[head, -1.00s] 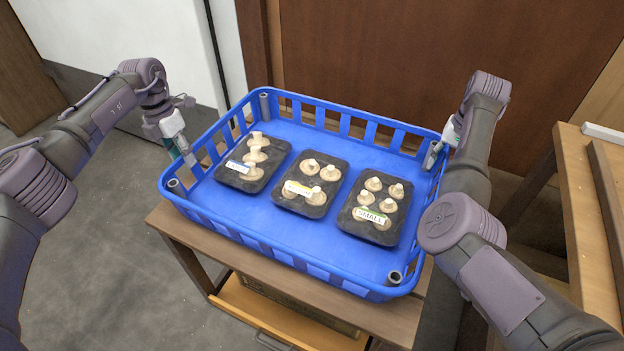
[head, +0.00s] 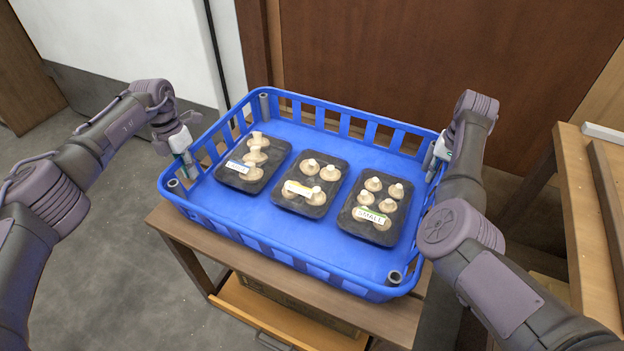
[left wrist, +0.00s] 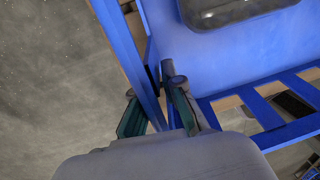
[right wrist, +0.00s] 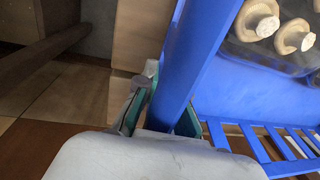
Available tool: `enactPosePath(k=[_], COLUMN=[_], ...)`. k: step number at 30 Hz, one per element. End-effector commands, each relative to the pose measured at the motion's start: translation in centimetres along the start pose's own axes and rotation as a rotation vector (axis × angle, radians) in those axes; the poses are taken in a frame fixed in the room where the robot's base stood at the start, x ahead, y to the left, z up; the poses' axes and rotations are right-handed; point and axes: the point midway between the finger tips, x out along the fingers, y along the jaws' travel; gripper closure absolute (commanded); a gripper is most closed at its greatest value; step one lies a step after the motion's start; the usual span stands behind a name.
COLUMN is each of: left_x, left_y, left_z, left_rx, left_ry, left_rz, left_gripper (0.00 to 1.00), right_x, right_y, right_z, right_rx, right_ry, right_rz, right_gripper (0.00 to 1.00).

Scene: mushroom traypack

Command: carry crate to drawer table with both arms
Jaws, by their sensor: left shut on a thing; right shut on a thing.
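The blue crate (head: 290,262) stands level on the wooden drawer table (head: 385,318). In it lie three black trays of mushrooms: left (head: 238,183), middle (head: 322,208) and right (head: 358,230), each with a label; the right one reads SMALL. My left gripper (head: 188,165) is shut on the rim of the crate's left wall; in the left wrist view its fingers (left wrist: 155,108) straddle the blue rim by a grey corner post. My right gripper (head: 434,165) is shut on the right wall's rim; in the right wrist view its fingers (right wrist: 170,115) lie on both sides of it.
A drawer (head: 285,315) below the tabletop stands partly open at the front. Another wooden table (head: 580,220) stands close on the right, beside my right arm. A brown panel (head: 400,60) rises behind the crate. Grey floor (head: 90,240) lies clear on the left.

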Motion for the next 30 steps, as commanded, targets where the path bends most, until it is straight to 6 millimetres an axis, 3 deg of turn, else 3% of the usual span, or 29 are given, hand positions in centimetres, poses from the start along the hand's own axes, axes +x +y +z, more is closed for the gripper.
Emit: enactPosePath(k=[19, 30], left_x=[-0.6, -3.7], left_y=[0.0, -0.4], left_z=[0.1, 0.1], left_rx=[0.0, 0.0], left_ry=[-0.003, -0.003], left_rz=[0.001, 0.001], left_gripper=[1.0, 1.0], right_x=[-0.6, -3.8], right_y=[-0.1, -0.5], right_z=[-0.1, -0.1], right_rx=[0.0, 0.0], right_ry=[0.004, 0.004], right_rz=[-0.001, 0.0], right_gripper=[1.0, 1.0])
